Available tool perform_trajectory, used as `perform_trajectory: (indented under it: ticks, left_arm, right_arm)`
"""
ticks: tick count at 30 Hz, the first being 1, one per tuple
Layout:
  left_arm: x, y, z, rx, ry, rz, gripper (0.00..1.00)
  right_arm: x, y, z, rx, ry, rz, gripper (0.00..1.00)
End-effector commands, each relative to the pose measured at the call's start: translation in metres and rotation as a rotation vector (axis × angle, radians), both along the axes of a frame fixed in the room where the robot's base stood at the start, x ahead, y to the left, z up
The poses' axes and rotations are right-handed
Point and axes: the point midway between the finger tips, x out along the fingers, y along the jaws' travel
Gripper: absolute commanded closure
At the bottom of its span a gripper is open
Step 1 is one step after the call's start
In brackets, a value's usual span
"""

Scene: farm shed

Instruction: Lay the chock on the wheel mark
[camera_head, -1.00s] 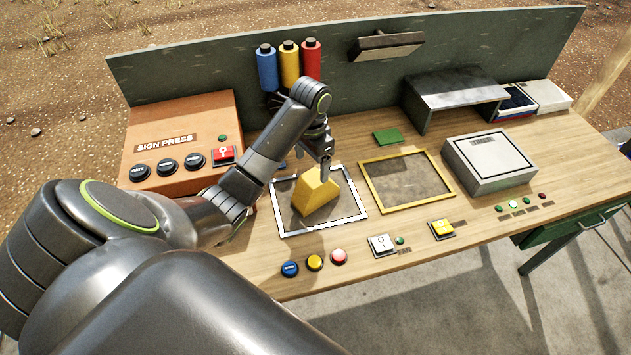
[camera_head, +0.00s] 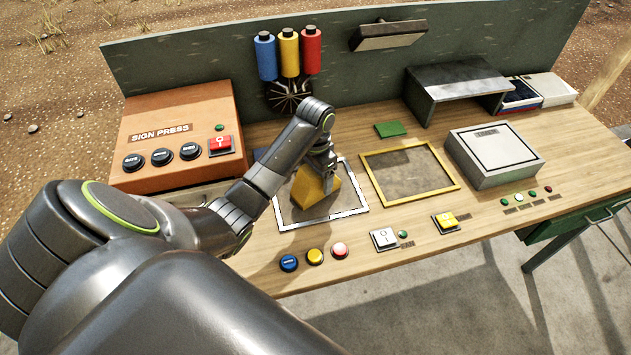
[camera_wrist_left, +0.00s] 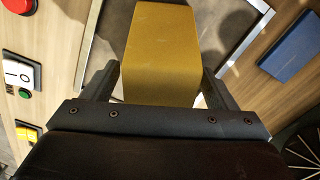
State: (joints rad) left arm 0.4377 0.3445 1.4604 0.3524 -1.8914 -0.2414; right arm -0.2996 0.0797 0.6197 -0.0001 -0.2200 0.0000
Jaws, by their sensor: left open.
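The chock is a yellow wedge-shaped block (camera_head: 309,189) standing inside a white-outlined dark square (camera_head: 296,225) on the bench. A yellow-framed dark square (camera_head: 455,181) lies to its right; no label shows which square is the wheel mark. My left gripper (camera_head: 327,181) is open, low at the chock's upper right side. In the left wrist view the chock (camera_wrist_left: 160,45) lies between the two spread fingers, with gaps visible beside it. Whether a finger touches it I cannot tell. My right gripper is not in view.
The orange sign press box (camera_head: 170,160) stands left. Blue, yellow and red buttons (camera_head: 315,256) and a white switch (camera_head: 384,239) line the front edge. A grey box (camera_head: 493,155) and dark shelf (camera_head: 455,85) stand right. A green block (camera_head: 390,128) lies behind the yellow frame.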

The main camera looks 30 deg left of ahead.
Motion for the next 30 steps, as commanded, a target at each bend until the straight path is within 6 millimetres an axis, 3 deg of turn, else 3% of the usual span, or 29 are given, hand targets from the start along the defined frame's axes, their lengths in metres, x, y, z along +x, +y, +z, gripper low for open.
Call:
perform_trajectory:
  ticks: [2,18,25,30]
  left_arm:
    - [0.0,0.0,0.0,0.0,0.0,0.0,0.21]
    - [0.001,0.0,0.002,0.0,-0.003,-0.001,0.92]
    - [0.001,0.0,0.004,0.001,-0.004,-0.001,0.93]
    - [0.002,0.0,0.025,0.002,-0.008,-0.003,0.93]
  right_arm:
    - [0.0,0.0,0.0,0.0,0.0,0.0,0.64]
    - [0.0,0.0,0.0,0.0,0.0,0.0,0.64]
    - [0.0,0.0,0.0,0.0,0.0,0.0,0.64]
    - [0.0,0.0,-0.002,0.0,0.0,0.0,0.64]
